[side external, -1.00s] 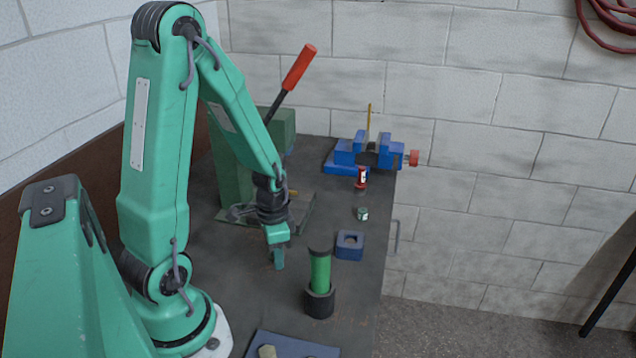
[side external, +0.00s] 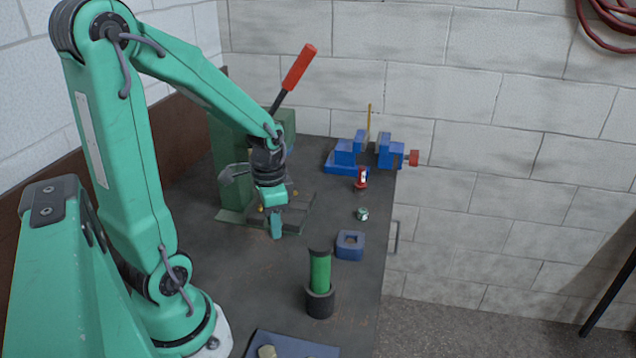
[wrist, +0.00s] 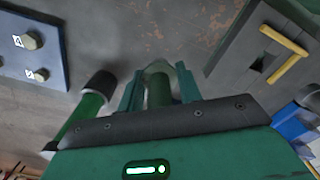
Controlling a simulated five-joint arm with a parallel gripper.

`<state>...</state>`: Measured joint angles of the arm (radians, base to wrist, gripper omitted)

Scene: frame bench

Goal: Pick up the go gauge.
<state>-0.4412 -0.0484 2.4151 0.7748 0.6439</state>
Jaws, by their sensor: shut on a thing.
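The go gauge (wrist: 158,93), a green cylinder with a pale far end, sits between the two green fingers of my gripper (wrist: 159,88) in the wrist view. My gripper is shut on it. In the side view my gripper (side external: 277,229) points down over the middle of the bench, in front of the press. The gauge cannot be made out there. I cannot tell the exact gap between it and the bench top.
A green cylinder in a dark cup (side external: 320,300) stands nearer the camera. A blue block with a hole (side external: 350,246), a small green-and-white piece (side external: 362,214) and a red piece (side external: 361,180) lie right. The press (side external: 232,165) and blue vise (side external: 345,155) stand behind.

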